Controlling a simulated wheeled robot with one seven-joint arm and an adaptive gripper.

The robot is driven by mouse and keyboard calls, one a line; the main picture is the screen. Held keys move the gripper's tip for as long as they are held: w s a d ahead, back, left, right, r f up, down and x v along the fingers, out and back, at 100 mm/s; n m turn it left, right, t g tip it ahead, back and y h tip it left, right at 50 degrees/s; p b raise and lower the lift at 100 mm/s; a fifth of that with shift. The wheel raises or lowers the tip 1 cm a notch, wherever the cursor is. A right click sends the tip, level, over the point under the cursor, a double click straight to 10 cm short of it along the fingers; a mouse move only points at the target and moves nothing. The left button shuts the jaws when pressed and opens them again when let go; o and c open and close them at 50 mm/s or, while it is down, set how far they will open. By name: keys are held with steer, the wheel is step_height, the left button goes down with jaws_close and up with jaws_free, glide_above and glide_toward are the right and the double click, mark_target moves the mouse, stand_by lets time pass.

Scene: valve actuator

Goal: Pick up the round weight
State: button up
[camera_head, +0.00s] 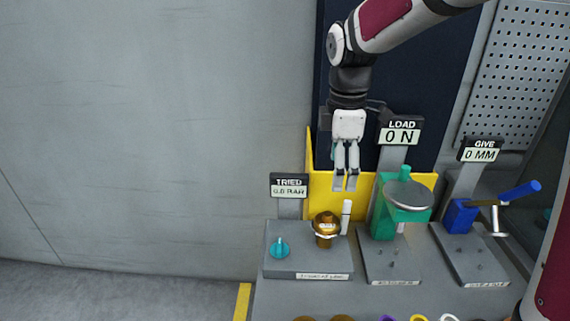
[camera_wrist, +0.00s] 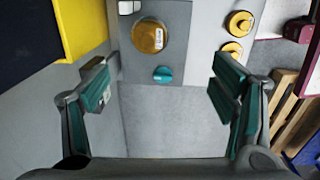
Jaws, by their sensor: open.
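Two round brass-coloured pieces with raised knobs, which look like round weights, lie at the right in the wrist view: one near the top edge (camera_wrist: 240,24) and one below it (camera_wrist: 232,50). In the head view only their tops show, cut by the bottom edge (camera_head: 342,318). I cannot tell which one the task means. My gripper (camera_head: 346,188) is open and empty, pointing down above the back of the bench, in front of a yellow panel. It is well away from both brass pieces. Its fingers also show spread in the wrist view (camera_wrist: 162,92).
A brass canister (camera_head: 325,228) and a teal knob (camera_head: 280,248) are on the left station. A green press with a silver disc (camera_head: 408,195) stands in the middle, a blue-handled device (camera_head: 460,217) at right. Coloured rings (camera_head: 419,318) line the front.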

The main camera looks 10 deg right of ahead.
mark_target(328, 213)
steer(key=w+f+n, duration=0.1)
steer(key=f, duration=0.4)
steer(key=w+f+p, duration=0.1)
steer(key=f, duration=0.5)
steer(key=w+f+n, duration=0.1)
steer(key=f, duration=0.5)
steer(key=shift+w+n+g+p, duration=0.25)
steer(key=shift+n+g+p, duration=0.05)
steer(key=shift+p, duration=0.05)
steer(key=shift+r, duration=0.1)
steer(key=c, duration=1.4)
steer(key=shift+r, duration=0.55)
step_height(328, 213, up, 2)
steer(key=shift+w+r+b, duration=0.1)
steer(key=shift+r+b, duration=0.05)
steer(key=shift+b, duration=0.25)
steer(key=s, duration=0.5)
steer(key=s+r, duration=0.1)
steer(key=s, duration=1)
steer(key=shift+s+a+r+p, duration=0.1)
steer(key=shift+a+r+p, duration=0.2)
steer(key=shift+a, duration=0.1)
